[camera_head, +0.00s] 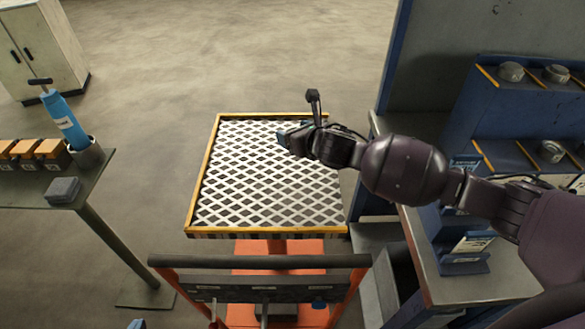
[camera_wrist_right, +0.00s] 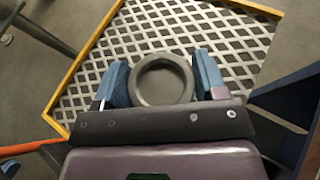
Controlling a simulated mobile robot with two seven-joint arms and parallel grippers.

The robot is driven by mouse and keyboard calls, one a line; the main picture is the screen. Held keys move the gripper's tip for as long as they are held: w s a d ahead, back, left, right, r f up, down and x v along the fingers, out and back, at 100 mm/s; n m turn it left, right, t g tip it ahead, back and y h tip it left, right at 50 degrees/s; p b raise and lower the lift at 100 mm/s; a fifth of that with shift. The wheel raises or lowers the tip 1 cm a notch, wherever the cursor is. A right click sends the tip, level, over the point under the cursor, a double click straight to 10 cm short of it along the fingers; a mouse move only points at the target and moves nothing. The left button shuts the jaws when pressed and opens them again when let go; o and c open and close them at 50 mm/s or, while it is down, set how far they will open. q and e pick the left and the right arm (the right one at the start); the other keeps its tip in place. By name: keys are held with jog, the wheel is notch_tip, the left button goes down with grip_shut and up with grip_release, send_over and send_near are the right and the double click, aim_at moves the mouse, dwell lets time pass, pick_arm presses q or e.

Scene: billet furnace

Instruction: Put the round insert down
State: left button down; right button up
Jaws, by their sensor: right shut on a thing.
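The round insert (camera_wrist_right: 162,80) is a dark grey ring with a raised rim. In the right wrist view it sits between the two blue fingers of my right gripper (camera_wrist_right: 163,82), which is shut on it. The lattice-topped table (camera_head: 215,205) lies below it, with a yellow edge. In the head view my right gripper (camera_head: 290,138) is over the far right part of this table, and the insert is hidden there. I cannot tell whether the insert touches the lattice. A small blue tip (camera_head: 137,324) at the bottom edge may be my left gripper; its jaws cannot be made out.
A blue shelf rack (camera_head: 455,130) with several round metal pieces (camera_head: 511,71) stands on the right. A side bench (camera_head: 25,205) on the left carries orange-topped blocks and a blue pump-like tool (camera_head: 65,120). A dark handle bar (camera_head: 260,262) crosses the near side. Most of the lattice is clear.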

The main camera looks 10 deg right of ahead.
aim_at(294, 176)
notch_tip(294, 176, down, 12)
jog(key=shift+f+b, duration=0.2)
jog(key=shift+b, duration=0.35)
jog(key=shift+f, duration=0.15)
jog(key=o, duration=1.4)
jog(key=p+v, duration=0.1)
jog(key=v, duration=1.1)
jog(key=shift+s, duration=0.1)
